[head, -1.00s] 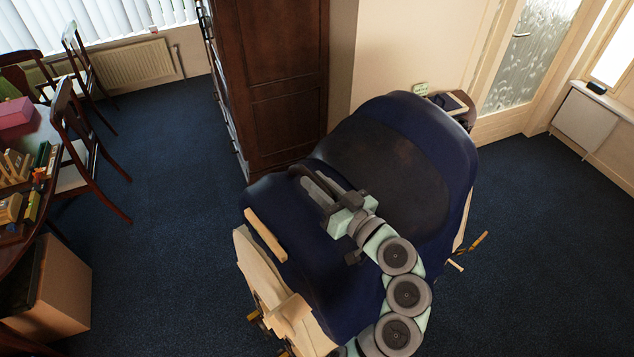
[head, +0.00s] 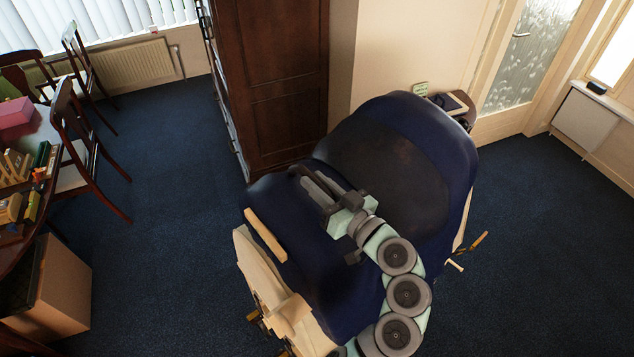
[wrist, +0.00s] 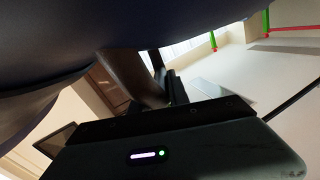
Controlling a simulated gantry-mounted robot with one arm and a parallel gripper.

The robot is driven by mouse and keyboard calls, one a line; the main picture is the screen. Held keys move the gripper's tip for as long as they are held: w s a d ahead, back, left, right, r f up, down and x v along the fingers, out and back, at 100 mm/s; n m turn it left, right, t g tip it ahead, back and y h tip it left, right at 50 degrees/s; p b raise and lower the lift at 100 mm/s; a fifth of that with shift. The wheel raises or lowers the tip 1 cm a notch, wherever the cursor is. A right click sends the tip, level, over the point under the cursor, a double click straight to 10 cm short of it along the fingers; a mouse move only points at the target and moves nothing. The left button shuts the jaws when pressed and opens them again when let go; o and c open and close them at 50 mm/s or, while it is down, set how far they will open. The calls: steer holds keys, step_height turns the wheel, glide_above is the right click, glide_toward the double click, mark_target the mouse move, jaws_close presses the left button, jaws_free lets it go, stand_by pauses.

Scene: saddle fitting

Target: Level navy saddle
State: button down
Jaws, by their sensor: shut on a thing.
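The navy saddle (head: 440,130) sits on a pale wooden stand (head: 262,275) in the middle of the head view. It has a dark seat and broad navy sides. My gripper (head: 308,180) reaches over the saddle from the lower right and is shut on its raised front part, left of the seat. The fingertips are partly hidden against the dark navy surface. In the wrist view the saddle's dark underside (wrist: 130,22) fills the top, close above my gripper (wrist: 165,85). I cannot tell exactly how level the saddle is.
A tall dark wooden cabinet (head: 270,80) stands close behind the saddle. A table with boxes and chairs (head: 75,125) is at the left, with a cardboard box (head: 60,290) below. A small round table (head: 455,105) is behind the saddle. Blue carpet is clear on both sides.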

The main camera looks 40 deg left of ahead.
mark_target(331, 195)
steer(key=shift+r, duration=0.1)
steer(key=shift+a+b, duration=0.65)
steer(key=shift+b, duration=0.15)
steer(key=shift+w+a+h, duration=0.1)
steer(key=shift+a+h, duration=0.2)
steer(key=c, duration=1.3)
jaws_free()
steer(key=d+b, duration=0.1)
steer(key=d, duration=0.2)
steer(key=d+b, duration=0.1)
steer(key=d, duration=0.2)
steer(key=s+d+b, duration=0.1)
steer(key=d, duration=0.2)
steer(key=shift+d+r, duration=0.15)
steer(key=shift+d, duration=0.1)
steer(key=shift+s+d+r, duration=0.1)
steer(key=shift+s+d, duration=0.15)
steer(key=shift+d, duration=0.4)
steer(key=shift+w, duration=0.1)
